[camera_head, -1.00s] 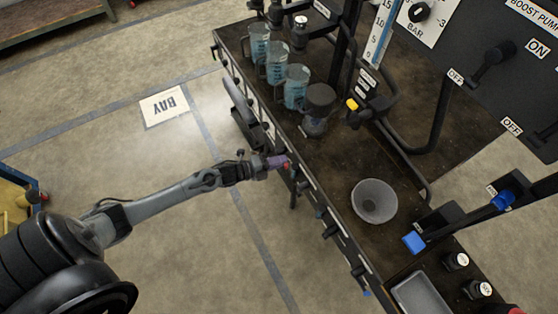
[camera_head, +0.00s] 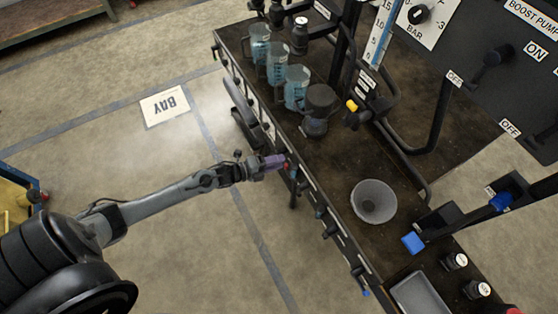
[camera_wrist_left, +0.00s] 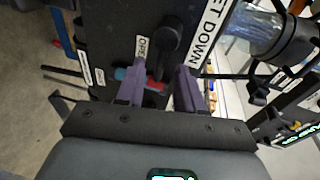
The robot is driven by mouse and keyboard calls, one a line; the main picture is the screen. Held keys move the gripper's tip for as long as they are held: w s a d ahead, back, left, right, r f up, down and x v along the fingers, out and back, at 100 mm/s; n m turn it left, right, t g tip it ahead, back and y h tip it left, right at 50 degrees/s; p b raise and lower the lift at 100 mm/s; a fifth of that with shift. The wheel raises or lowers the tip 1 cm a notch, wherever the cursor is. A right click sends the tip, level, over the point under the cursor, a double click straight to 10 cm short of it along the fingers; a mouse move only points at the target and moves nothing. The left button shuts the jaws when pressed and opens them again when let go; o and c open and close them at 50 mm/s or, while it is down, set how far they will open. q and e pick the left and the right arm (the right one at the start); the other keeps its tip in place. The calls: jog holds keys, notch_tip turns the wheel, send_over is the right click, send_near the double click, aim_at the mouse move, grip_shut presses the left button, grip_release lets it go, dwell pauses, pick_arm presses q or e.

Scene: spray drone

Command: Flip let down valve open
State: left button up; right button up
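The let down valve shows in the left wrist view as a black lever (camera_wrist_left: 172,36) on a dark panel, beside a white "LET DOWN" label (camera_wrist_left: 208,32) and a small "OPEN" label (camera_wrist_left: 140,44). My left gripper (camera_wrist_left: 161,72) has its two purple fingers apart, with the lever's lower end at the gap between them. Whether a finger touches the lever is unclear. A red and blue piece (camera_wrist_left: 153,85) shows by the left finger. In the head view my left gripper (camera_head: 280,161) is at the bench's front edge, where the valve is too small to make out. My right gripper is not in view.
The dark bench (camera_head: 340,165) holds several clear jugs (camera_head: 297,88) and a grey bowl (camera_head: 373,201). More small black valve handles (camera_head: 330,230) line its front edge. A grey tray (camera_head: 420,295) sits at the lower right. The floor left of the bench is open.

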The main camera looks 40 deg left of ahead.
pick_arm(q)
jog(key=p+v, duration=0.2)
jog(key=v, duration=0.7)
jog(key=shift+s+p, duration=0.3)
jog(key=shift+p, duration=0.1)
jog(key=shift+a, duration=0.1)
